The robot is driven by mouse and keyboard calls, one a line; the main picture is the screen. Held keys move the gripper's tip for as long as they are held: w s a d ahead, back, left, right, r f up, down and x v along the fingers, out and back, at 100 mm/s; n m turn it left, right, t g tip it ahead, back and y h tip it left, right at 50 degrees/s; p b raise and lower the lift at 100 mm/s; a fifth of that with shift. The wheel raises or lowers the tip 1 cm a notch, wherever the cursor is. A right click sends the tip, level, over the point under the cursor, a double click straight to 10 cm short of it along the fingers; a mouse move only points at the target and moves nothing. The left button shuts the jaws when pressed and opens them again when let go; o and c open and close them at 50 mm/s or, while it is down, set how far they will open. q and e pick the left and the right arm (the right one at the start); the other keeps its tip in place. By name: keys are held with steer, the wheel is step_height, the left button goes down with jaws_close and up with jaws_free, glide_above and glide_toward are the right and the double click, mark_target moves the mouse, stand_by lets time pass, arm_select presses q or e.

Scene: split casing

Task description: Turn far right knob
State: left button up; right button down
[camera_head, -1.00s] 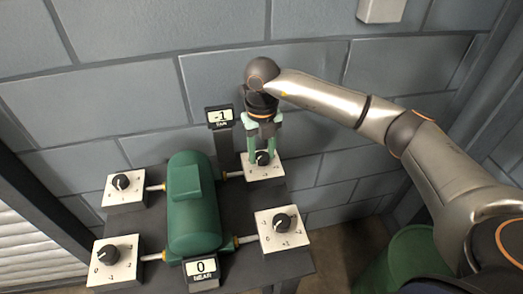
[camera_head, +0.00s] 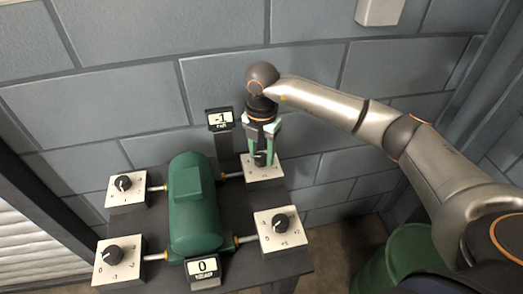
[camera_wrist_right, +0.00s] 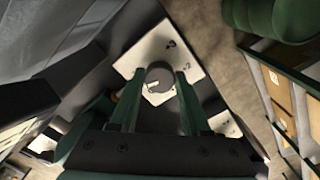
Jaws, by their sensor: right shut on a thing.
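The far right knob (camera_head: 261,159) is a black dial on a white plate (camera_head: 266,175) at the back right of the green casing (camera_head: 193,212). My right gripper (camera_head: 262,154) comes down from above with green fingers on both sides of this knob, shut on it. In the right wrist view the knob (camera_wrist_right: 159,77) sits between the fingertips, with numbers on the white plate around it. The far display (camera_head: 220,118) reads -1 and the near display (camera_head: 203,267) reads 0. My left gripper is not in view.
Three other knobs stand on white plates: far left (camera_head: 123,183), near left (camera_head: 113,253) and near right (camera_head: 281,223). All sit on a dark table. A grey block wall is close behind. A green barrel (camera_head: 400,262) stands on the floor at the right.

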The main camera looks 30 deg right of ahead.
mark_target(262, 157)
steer(key=shift+r+m+p, duration=0.1)
steer(key=shift+m+p, duration=0.2)
steer(key=shift+m, duration=1)
steer(key=shift+c, duration=1.8)
jaws_free()
step_height(262, 157, up, 12)
steer(key=b, duration=0.1)
steer(key=shift+r, duration=0.2)
